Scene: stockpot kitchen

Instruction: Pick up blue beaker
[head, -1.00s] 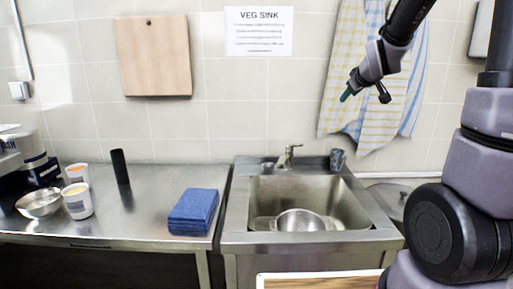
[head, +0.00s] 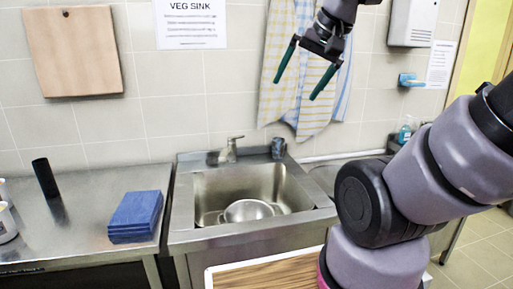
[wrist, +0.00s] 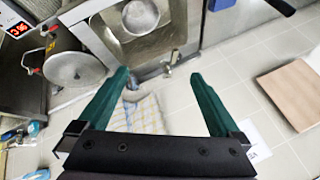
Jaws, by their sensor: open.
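The blue beaker (head: 278,147) is a small dark blue-grey cup. It stands on the back right corner of the sink's rim in the head view, to the right of the tap. My gripper (head: 297,91) is above it in the picture, in front of the hanging towels, with its green fingers apart and nothing between them. In the wrist view, my gripper (wrist: 158,75) is also open and empty, with the sink beyond the fingertips.
The steel sink (head: 180,211) holds a metal bowl (head: 247,210). The tap (head: 231,150) rises at its back edge. A blue block (head: 135,216) and a black cylinder (head: 45,178) are on the left counter. A wood-topped board (head: 270,275) is in front of the sink.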

